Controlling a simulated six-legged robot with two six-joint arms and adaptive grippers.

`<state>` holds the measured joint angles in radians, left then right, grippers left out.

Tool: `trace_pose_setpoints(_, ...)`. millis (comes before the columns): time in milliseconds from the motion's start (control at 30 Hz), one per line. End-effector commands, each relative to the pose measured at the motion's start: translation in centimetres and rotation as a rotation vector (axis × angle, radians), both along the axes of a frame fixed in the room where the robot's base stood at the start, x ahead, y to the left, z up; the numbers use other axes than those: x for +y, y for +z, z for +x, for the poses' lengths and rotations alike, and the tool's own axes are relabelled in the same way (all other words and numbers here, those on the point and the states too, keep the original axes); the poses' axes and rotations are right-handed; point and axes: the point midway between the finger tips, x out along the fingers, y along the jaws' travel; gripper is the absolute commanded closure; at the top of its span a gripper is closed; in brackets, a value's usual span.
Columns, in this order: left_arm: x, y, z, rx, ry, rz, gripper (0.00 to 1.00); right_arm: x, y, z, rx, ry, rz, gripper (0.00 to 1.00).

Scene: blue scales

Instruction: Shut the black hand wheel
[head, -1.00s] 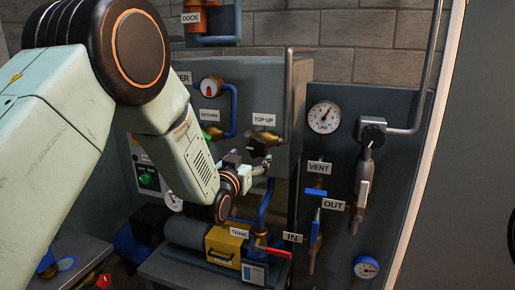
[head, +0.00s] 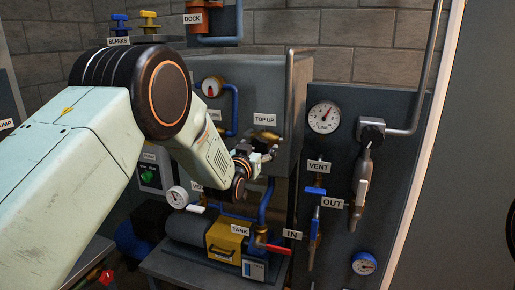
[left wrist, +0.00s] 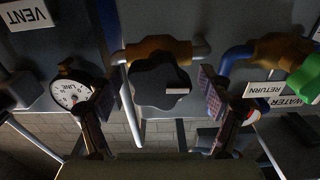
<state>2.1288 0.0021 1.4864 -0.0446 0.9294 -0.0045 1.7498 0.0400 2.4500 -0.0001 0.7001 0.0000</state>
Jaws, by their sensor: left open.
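The black hand wheel (left wrist: 158,82) is lobed, with a pale mark on its rim, and sits on a brass valve body (left wrist: 158,48). In the left wrist view it lies between the two fingers of my left gripper (left wrist: 156,90). The fingers are spread wide, one at each side, with visible gaps to the wheel. In the head view my left gripper (head: 268,153) is just below the TOP UP label (head: 265,120) and covers most of the wheel; the brass valve body (head: 266,135) shows above it. My right gripper is in neither view.
A green handle (left wrist: 304,78) on a brass valve with a RETURN label is to the right in the wrist view. A LINE gauge (left wrist: 70,92) is left. Below my gripper in the head view are a red lever (head: 277,249) and a yellow TANK box (head: 226,243).

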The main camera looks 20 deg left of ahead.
Motion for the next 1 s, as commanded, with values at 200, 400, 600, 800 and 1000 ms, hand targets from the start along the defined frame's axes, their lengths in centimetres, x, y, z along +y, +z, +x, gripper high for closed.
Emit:
trace_pose_setpoints(200, -0.01, -0.03, -0.03, 0.001, 0.000, 0.000, 0.33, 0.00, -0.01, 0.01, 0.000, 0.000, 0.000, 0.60)
trace_pose_setpoints(400, -0.01, -0.02, -0.04, 0.000, 0.000, 0.000, 0.50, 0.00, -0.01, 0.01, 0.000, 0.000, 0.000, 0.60)
trace_pose_setpoints(600, -0.03, 0.00, -0.05, 0.000, -0.001, 0.001, 0.67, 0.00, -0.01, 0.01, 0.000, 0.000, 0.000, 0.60)
trace_pose_setpoints(800, 0.01, 0.00, -0.05, 0.000, 0.000, 0.002, 0.75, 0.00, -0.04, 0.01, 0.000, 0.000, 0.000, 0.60)
trace_pose_setpoints(1000, 0.02, -0.02, -0.04, -0.002, 0.000, 0.043, 0.75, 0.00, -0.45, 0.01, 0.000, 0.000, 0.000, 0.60)
